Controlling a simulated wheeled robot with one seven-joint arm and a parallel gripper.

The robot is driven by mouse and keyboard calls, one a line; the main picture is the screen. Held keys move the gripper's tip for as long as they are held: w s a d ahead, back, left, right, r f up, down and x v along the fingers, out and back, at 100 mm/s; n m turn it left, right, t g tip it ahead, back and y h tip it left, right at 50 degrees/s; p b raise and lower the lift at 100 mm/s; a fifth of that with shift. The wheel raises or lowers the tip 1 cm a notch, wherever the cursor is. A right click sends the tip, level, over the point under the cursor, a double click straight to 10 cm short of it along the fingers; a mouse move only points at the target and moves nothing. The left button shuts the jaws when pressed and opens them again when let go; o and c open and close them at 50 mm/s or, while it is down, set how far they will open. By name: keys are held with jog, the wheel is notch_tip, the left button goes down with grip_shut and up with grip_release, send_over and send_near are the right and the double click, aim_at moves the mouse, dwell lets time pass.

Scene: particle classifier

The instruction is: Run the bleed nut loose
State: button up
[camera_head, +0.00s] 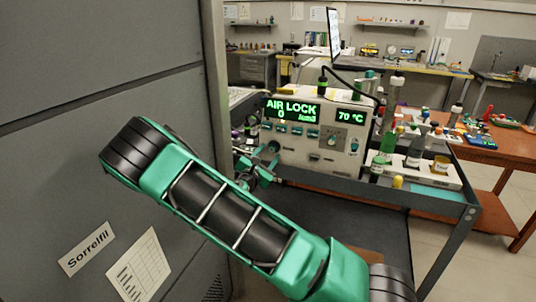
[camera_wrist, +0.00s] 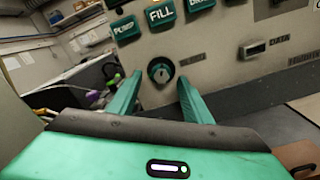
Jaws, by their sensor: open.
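A grey instrument (camera_head: 290,157) with a green display reading "AIR LOCK 0" and "70 °C" stands on a bench. In the wrist view its front panel (camera_wrist: 225,75) fills the upper part. A round metal fitting with a teal ring (camera_wrist: 161,70), which looks like the bleed nut, sits low on that panel below the FILL button. My gripper (camera_wrist: 160,79) is open. Its two teal fingers point at the panel, one to each side of the fitting in the picture. I cannot tell whether they reach it. In the head view my gripper (camera_head: 252,168) is partly hidden by my arm.
Teal PUMP (camera_wrist: 126,28) and FILL (camera_wrist: 160,14) buttons lie above the fitting. Bottles (camera_head: 415,150) and a yellow-labelled jar (camera_head: 440,164) stand on the bench's right. A grey cabinet (camera_head: 100,60) stands close on the left. Dark cables (camera_wrist: 111,72) hang left of the panel.

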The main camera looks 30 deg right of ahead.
jog(key=v, duration=0.8)
jog(key=shift+s+a, duration=0.15)
jog(key=shift+a, duration=0.2)
jog(key=shift+d, duration=0.15)
jog(key=s+d+f+m+g+y, duration=0.1)
jog(key=s+d+m+g+y, duration=0.1)
jog(key=s+d+m+g, duration=0.55)
jog(key=s+d+f+m+g+y, duration=0.15)
jog(key=s+d+m+g, duration=0.3)
jog(key=s+m, duration=0.5)
jog(key=s+a+r+m+y, duration=0.3)
jog(key=s, duration=0.5)
jog(key=s+a+r+m+y, duration=0.3)
jog(key=s+a+y, duration=0.1)
jog(key=s, duration=0.3)
jog(key=s+a+r+m+t+y, duration=0.1)
jog(key=s+a+r+m+y, duration=0.2)
jog(key=s, duration=0.5)
jog(key=shift+s+a+r+y, duration=0.25)
jog(key=shift+s+r+y, duration=0.15)
jog(key=shift+r, duration=0.25)
jog(key=shift+w+f, duration=0.25)
jog(key=shift+w, duration=0.4)
